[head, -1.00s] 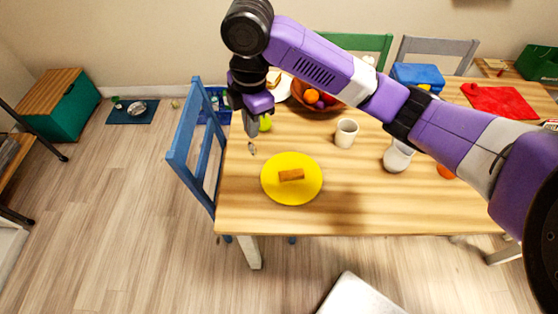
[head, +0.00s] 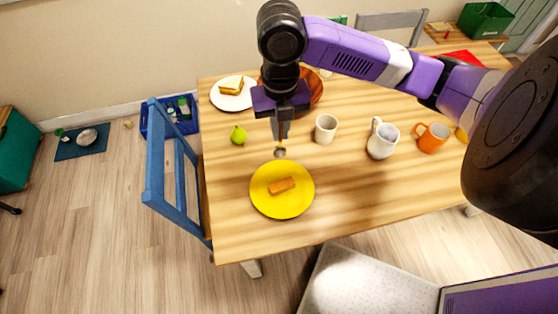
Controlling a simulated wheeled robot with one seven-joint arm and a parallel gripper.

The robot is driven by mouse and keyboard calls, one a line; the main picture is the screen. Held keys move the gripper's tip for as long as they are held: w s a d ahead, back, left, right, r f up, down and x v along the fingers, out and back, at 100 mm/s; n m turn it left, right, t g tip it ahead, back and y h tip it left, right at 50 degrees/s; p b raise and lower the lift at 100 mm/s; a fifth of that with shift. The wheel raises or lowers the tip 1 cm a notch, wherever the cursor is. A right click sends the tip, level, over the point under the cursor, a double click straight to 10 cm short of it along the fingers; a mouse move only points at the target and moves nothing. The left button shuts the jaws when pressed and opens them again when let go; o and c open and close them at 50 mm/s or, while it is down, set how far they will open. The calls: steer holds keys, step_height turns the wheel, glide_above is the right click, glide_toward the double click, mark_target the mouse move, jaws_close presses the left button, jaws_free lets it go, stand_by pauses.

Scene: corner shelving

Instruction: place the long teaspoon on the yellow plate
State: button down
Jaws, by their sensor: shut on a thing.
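The yellow plate (head: 300,204) lies on the near left part of the wooden table in the head view, with a small brown block-shaped item (head: 282,186) on it. My gripper (head: 281,134) points down just behind the plate's far rim and is shut on the long teaspoon (head: 280,152). The spoon's bowl shows below the fingers, apart from the plate's middle. Its handle is mostly hidden by the gripper. I cannot tell how high the spoon is above the table.
A green pear (head: 238,135) is left of my gripper, a white cup (head: 326,129) right. A white jug (head: 382,139) and orange mug (head: 432,138) stand farther right. Behind are a sandwich plate (head: 216,101) and a brown bowl (head: 317,88). A blue chair (head: 156,160) stands left.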

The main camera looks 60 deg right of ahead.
step_height(320, 180, down, 13)
steer(key=shift+p, duration=0.45)
steer(key=shift+f, duration=0.15)
steer(key=c, duration=1.5)
jaws_free()
steer(key=shift+c, duration=0.2)
steer(key=shift+r, duration=0.2)
